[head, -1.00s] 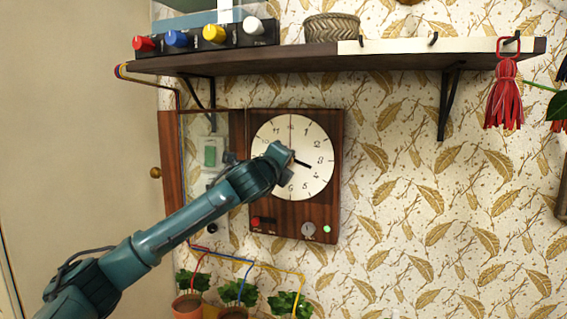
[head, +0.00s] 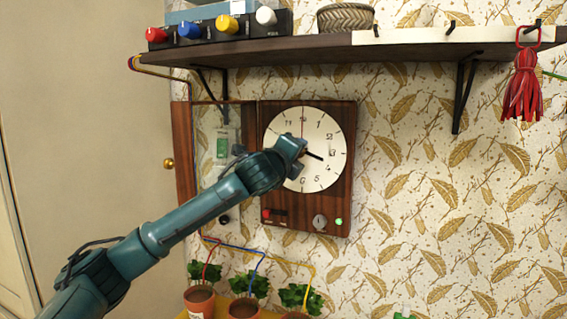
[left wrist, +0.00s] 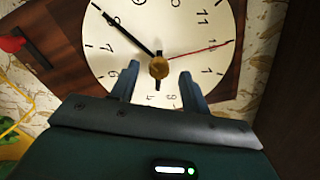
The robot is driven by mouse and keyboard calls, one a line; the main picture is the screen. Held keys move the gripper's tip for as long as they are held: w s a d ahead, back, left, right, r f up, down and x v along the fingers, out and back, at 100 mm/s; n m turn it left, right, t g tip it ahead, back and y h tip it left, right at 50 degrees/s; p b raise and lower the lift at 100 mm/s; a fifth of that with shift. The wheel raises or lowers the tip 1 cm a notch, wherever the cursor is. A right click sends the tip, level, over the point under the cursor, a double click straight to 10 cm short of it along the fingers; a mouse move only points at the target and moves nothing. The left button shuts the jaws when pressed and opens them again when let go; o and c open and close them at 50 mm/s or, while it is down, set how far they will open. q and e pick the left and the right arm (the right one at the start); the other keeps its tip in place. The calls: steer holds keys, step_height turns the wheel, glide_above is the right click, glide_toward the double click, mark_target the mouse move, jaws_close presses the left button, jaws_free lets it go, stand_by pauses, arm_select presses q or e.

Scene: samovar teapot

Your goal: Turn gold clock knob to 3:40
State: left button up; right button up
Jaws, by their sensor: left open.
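A wall clock with a cream round dial (head: 335,140) sits in a dark wood panel (head: 351,190). My left gripper (head: 302,147) is at the middle of the dial and hides part of it. In the left wrist view, the gold knob (left wrist: 158,67) at the dial's centre lies between the open fingertips of my left gripper (left wrist: 159,72), with gaps on both sides. A long black hand (left wrist: 125,35) runs to the upper left there, and a short black one (left wrist: 158,85) points down. A thin red hand (head: 303,120) points to 12. My right gripper is not in view.
A shelf (head: 300,52) above the clock holds a box with coloured knobs (head: 220,30) and a basket (head: 345,17). A red tassel (head: 523,85) hangs at right. Potted plants (head: 245,290) stand below. The wall right of the clock is clear.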

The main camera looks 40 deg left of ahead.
arm_select(q)
steer(key=b+v, duration=0.3)
steer(key=v, duration=0.9)
steer(key=shift+w, duration=0.1)
